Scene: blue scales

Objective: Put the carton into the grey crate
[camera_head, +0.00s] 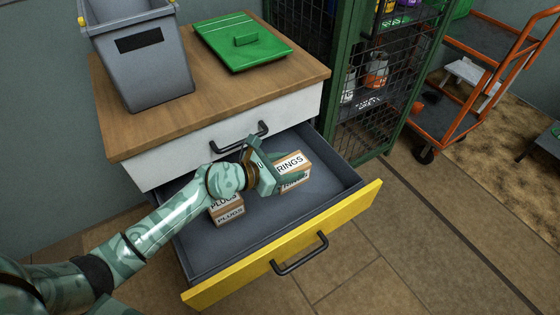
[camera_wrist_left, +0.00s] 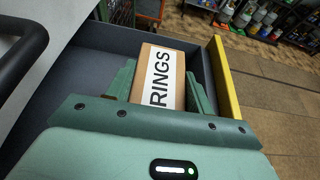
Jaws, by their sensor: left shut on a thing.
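A carton (camera_head: 292,164) labelled "RINGS" is in the open lower drawer in the head view. My left gripper (camera_head: 282,172) is shut on it, one finger on each side; whether the carton touches the drawer floor I cannot tell. In the left wrist view the carton (camera_wrist_left: 159,76) sits between the two green fingers (camera_wrist_left: 158,88). The grey crate (camera_head: 145,75) stands upright on the wooden cabinet top at the left; its inside is mostly hidden. A second carton (camera_head: 229,214) labelled "PLUGS" is in the drawer, partly behind my left arm. My right gripper is not in view.
The drawer (camera_head: 325,170) is pulled out, with a yellow front (camera_head: 290,250). The upper drawer's black handle (camera_head: 240,137) juts out close behind my left gripper. A green lid (camera_head: 243,42) lies right of the crate. A green mesh cabinet (camera_head: 375,100) stands at the right.

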